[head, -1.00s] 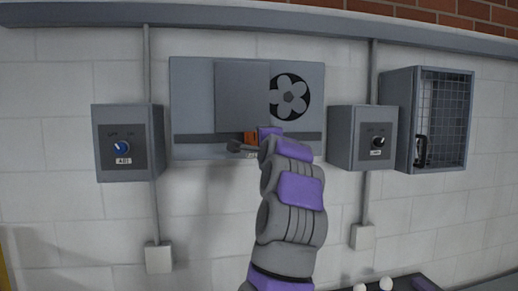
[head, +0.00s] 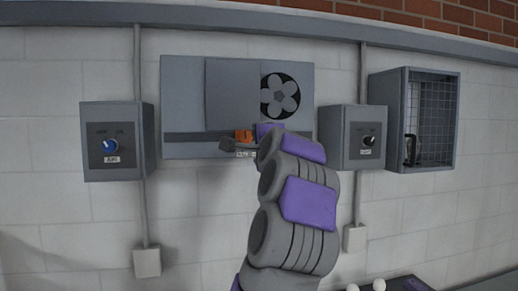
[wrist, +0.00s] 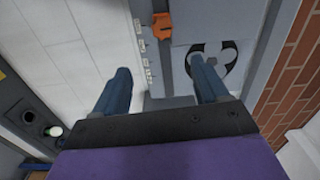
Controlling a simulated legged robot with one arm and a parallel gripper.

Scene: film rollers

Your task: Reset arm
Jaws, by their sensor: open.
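My arm reaches up in front of the wall panel (head: 180,100) in the head view. My gripper (head: 232,146) is near the panel's lower edge, beside an orange slider handle (head: 243,136). In the wrist view my gripper (wrist: 162,82) has its two blue-grey fingers spread wide, with nothing between them. The orange handle (wrist: 162,25) lies beyond the fingertips on a dark rail, apart from them. The arm hides part of the panel's lower right.
A box with a blue knob (head: 110,147) is left of the panel. A box with a dark knob (head: 368,140) and an open mesh-sided cabinet (head: 430,120) are on the right. White round objects (head: 379,285) are at the bottom. The wall below the panel is clear.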

